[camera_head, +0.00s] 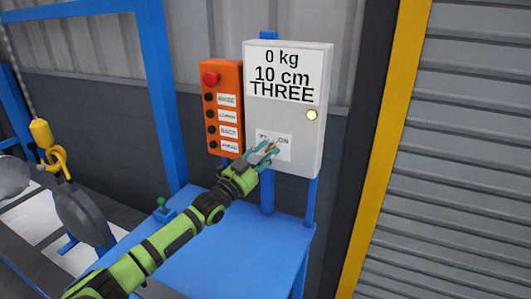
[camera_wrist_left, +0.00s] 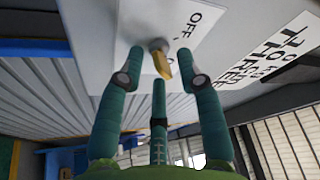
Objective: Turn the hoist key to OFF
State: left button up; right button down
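The hoist key (camera_wrist_left: 162,64) is a small brass-coloured key in a grey round lock on a white label plate (camera_wrist_left: 135,25). The word OFF shows beside the lock; the other word is partly hidden behind a finger. In the head view the plate (camera_head: 285,150) is low on the grey control box (camera_head: 313,135), and my gripper mostly covers the key. My left gripper (camera_head: 268,151) is at the plate. In the left wrist view its three teal fingers (camera_wrist_left: 158,72) are spread around the key with gaps visible. My right gripper is not in view.
The box display reads 0 kg, 10 cm, THREE, with a lit round lamp (camera_head: 312,114) below. An orange button panel (camera_head: 222,108) with a red button is to its left. A blue table (camera_head: 235,250) stands below. A yellow hook (camera_head: 53,155) hangs at far left.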

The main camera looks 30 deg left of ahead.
pick_arm(q)
grip_shut()
